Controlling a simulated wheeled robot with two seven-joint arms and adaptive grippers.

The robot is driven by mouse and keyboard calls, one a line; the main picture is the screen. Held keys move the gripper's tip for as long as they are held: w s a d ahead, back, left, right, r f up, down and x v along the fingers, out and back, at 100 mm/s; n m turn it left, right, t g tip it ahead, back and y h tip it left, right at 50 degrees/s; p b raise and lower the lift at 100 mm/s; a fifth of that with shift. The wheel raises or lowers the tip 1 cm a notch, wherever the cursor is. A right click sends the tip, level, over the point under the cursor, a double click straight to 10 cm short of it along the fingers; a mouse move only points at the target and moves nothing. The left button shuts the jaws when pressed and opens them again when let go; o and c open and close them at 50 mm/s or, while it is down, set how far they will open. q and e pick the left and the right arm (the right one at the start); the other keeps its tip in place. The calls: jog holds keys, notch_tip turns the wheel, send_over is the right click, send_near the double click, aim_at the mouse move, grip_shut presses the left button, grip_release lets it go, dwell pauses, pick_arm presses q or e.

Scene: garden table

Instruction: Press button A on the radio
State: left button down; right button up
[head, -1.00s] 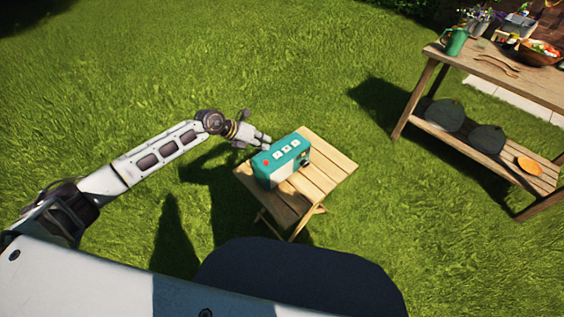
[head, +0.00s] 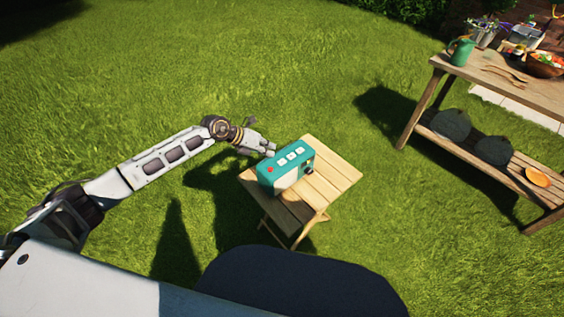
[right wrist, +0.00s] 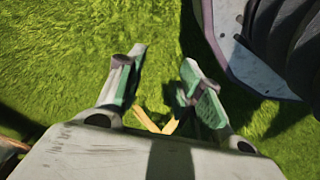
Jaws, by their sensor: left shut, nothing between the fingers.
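The radio (head: 286,166) is a teal box with a pale front. It stands upright on a small wooden folding table (head: 335,181) in the head view. Its top has a red button (head: 270,170) at the left and three white buttons (head: 291,155) in a row; their letters are too small to read. My left gripper (head: 271,150) is shut and empty, its tips close to the radio's far top edge. I cannot tell whether they touch it. My right gripper (right wrist: 163,60) shows in the right wrist view, fingers apart with only grass between the tips.
A wooden workbench (head: 515,82) stands at the upper right with a green pitcher (head: 461,51) and a bowl (head: 544,65) on top. Dark round items (head: 452,124) lie on its lower shelf. Open lawn (head: 200,60) surrounds the folding table.

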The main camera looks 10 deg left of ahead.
grip_shut()
dwell(1.2)
